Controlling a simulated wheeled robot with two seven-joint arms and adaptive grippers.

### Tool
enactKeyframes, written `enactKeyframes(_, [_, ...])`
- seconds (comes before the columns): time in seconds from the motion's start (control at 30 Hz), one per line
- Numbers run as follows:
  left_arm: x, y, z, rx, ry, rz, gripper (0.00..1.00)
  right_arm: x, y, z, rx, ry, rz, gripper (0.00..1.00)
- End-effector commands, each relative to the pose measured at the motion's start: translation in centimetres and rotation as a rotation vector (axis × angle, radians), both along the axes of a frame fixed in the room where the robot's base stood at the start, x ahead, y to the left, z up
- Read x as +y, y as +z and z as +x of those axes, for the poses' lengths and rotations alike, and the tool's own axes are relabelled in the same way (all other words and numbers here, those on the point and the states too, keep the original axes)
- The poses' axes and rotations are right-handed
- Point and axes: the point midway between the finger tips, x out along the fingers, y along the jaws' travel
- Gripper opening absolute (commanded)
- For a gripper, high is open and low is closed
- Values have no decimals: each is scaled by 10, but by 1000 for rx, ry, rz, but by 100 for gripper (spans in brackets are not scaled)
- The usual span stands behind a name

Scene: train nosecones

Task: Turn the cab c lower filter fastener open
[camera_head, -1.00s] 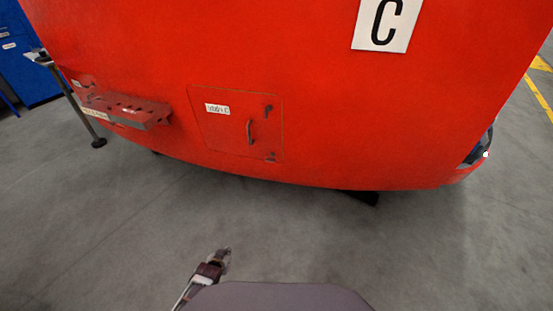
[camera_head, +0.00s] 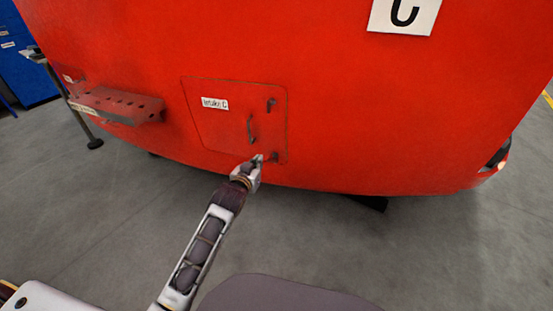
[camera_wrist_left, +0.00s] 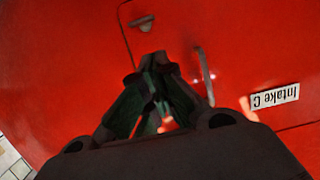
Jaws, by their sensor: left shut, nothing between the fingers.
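The red hatch (camera_head: 215,130) labelled "Intake C" sits in the red nosecone. Its lower fastener (camera_head: 274,157) is a small dark latch near the hatch's bottom right corner. It also shows in the left wrist view as a small knob (camera_wrist_left: 143,22), just beyond the fingertips. My left gripper (camera_head: 259,158) is shut and empty, close beside the lower fastener on its left. In the left wrist view the fingertips (camera_wrist_left: 153,62) are together; I cannot tell whether they touch the fastener. My right gripper is not in view.
A curved handle (camera_head: 251,128) and an upper fastener (camera_head: 270,104) stick out from the hatch above my left gripper. A perforated red step (camera_head: 118,105) juts out at the left. The grey floor (camera_head: 420,260) is clear in front.

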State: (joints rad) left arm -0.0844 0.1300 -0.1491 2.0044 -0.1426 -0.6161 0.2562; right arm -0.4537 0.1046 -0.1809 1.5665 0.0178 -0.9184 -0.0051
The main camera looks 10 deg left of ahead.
Motion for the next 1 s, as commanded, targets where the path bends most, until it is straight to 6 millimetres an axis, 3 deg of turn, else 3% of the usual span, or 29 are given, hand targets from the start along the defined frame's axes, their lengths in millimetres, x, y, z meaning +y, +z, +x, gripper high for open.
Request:
enactKeyframes(0.17, [0,14,-1,-24,3,-4,0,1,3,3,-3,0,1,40])
enactKeyframes(0.63, [0,13,2,-23,3,-4,0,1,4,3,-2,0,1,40])
enactKeyframes(1.0, [-1,8,24,-25,2,-5,0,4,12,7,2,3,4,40])
